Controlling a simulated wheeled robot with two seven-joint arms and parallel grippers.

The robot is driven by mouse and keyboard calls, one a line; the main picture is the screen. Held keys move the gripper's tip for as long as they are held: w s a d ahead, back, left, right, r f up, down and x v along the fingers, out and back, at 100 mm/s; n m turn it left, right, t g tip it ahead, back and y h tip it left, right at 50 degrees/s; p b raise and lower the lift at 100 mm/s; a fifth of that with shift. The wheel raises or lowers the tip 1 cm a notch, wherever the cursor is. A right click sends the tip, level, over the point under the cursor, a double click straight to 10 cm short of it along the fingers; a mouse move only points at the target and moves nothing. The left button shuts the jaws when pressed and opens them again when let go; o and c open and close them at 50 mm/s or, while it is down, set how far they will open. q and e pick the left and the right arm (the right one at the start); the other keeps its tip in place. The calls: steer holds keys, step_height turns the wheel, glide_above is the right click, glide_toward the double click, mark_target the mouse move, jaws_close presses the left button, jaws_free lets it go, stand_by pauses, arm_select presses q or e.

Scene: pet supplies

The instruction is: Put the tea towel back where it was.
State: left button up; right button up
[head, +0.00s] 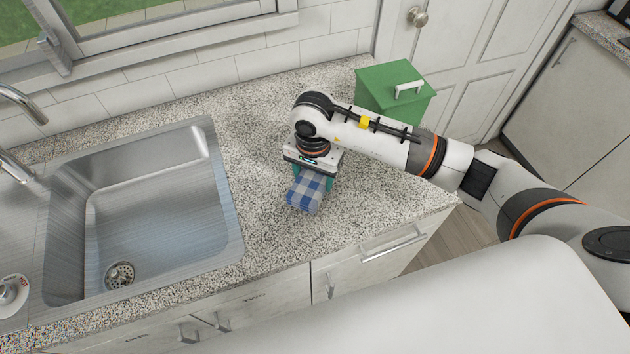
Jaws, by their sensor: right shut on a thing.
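The tea towel (305,194) is a small folded cloth in blue and white check. It is at the counter right of the sink, under my right gripper (312,178). My right gripper points down and is shut on the towel. Its fingers are partly hidden by the wrist and the cloth. I cannot tell whether the towel touches the counter or is just above it. My left gripper is not in view.
A steel sink (225,200) is set into the speckled counter (265,232) on the left. A green lidded bin (385,85) with a white handle stands at the back right, behind my right arm. The counter around the towel is clear.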

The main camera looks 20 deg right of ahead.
mark_target(315, 177)
step_height(315, 177, down, 3)
steer(key=shift+d+p, duration=0.1)
steer(key=shift+p, duration=0.45)
steer(key=shift+f, duration=0.45)
steer(key=shift+f, duration=0.15)
steer(key=o, duration=0.9)
